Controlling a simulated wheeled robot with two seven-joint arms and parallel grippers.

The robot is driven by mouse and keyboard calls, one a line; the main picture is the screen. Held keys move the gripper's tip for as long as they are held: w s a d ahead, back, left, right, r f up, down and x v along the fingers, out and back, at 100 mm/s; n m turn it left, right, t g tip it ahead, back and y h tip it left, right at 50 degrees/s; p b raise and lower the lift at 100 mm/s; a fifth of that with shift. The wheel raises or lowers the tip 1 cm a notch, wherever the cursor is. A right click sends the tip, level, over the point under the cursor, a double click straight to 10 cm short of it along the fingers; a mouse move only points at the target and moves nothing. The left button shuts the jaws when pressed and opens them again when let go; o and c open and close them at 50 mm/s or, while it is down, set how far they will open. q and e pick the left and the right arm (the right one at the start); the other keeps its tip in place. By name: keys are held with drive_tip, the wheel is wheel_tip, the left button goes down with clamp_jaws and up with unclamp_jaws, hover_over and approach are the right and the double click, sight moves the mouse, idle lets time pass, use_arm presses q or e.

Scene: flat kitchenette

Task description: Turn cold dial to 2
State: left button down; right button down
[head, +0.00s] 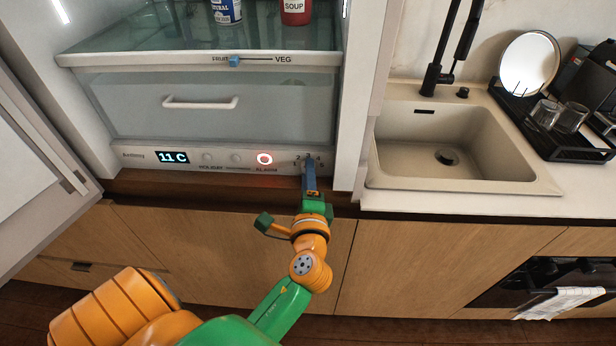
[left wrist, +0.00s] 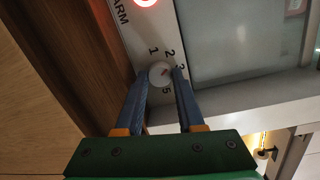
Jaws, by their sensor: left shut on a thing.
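The cold dial (left wrist: 159,75) is a small round white knob on the fridge's control strip. The numbers 1, 2, 3 and 5 show around it in the left wrist view. A small reddish mark shows on its face, but I cannot tell for certain which number it points at. My left gripper (left wrist: 161,78) has its two blue fingers on either side of the dial, shut on it. In the head view the left gripper (head: 309,165) reaches up to the right end of the strip and hides most of the dial. My right gripper is not in view.
The control strip (head: 222,158) carries a display (head: 173,157) reading 11 C and a red-lit alarm button (head: 265,158). Above is a drawer (head: 130,105) with a white handle and a blue slider (head: 234,61). The open fridge door (head: 35,170) stands left; a sink (head: 450,135) is right.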

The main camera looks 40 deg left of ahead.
use_arm(q)
drive_tip(key=shift+n, duration=0.9)
drive_tip(key=c, duration=0.8)
unclamp_jaws()
